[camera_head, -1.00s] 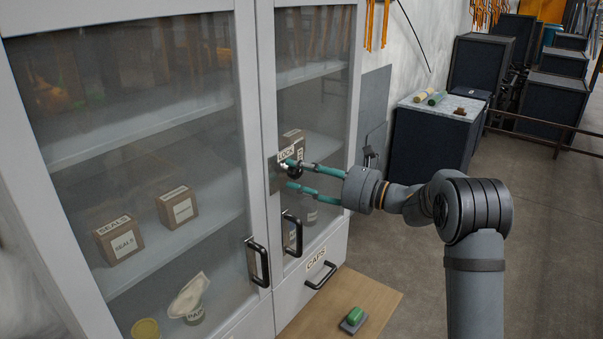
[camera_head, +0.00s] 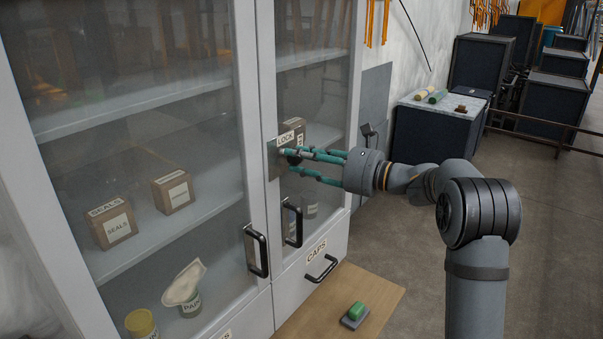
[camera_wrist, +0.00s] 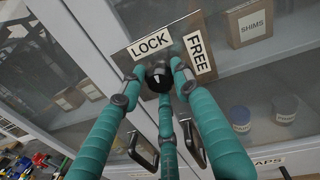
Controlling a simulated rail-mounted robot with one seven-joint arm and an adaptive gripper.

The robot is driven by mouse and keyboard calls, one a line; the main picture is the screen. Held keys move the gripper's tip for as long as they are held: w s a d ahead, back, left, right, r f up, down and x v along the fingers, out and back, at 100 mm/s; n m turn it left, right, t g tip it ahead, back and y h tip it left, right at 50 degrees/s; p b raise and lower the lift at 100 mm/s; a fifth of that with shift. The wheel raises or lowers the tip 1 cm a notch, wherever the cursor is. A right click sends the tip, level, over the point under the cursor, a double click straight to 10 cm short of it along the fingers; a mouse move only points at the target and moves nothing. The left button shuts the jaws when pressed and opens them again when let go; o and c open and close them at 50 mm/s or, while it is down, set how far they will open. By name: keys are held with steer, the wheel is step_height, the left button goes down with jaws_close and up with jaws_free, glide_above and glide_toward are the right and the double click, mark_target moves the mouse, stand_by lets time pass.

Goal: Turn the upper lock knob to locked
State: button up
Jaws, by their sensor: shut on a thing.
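The upper lock knob (camera_wrist: 158,76) is dark and round, on a metal plate (camera_wrist: 125,55) on the cabinet's right-hand door frame. The plate bears a LOCK label (camera_wrist: 151,45) and a FREE label (camera_wrist: 197,53), set at an angle to each other. My gripper (camera_wrist: 155,84) has teal fingers and is shut on the knob, with fingertips on different sides of it. In the head view my gripper (camera_head: 291,159) reaches the plate from the right, and the fingers largely hide the knob. I cannot tell which label the knob points to.
Black door handles (camera_head: 257,251) (camera_head: 293,223) hang below the lock. A drawer labelled CAPS (camera_head: 310,278) sits under the right door. A green-topped block (camera_head: 356,312) lies on the wooden board (camera_head: 385,290) below. The floor right of the cabinet is clear near my arm.

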steer(key=shift+f+n+b, duration=0.2)
steer(key=shift+n+b, duration=0.55)
steer(key=shift+n, duration=0.05)
steer(key=shift+o, duration=0.2)
steer(key=shift+r, duration=0.25)
steer(key=o, duration=1.1)
steer(key=shift+o, duration=0.2)
steer(key=v, duration=1.2)
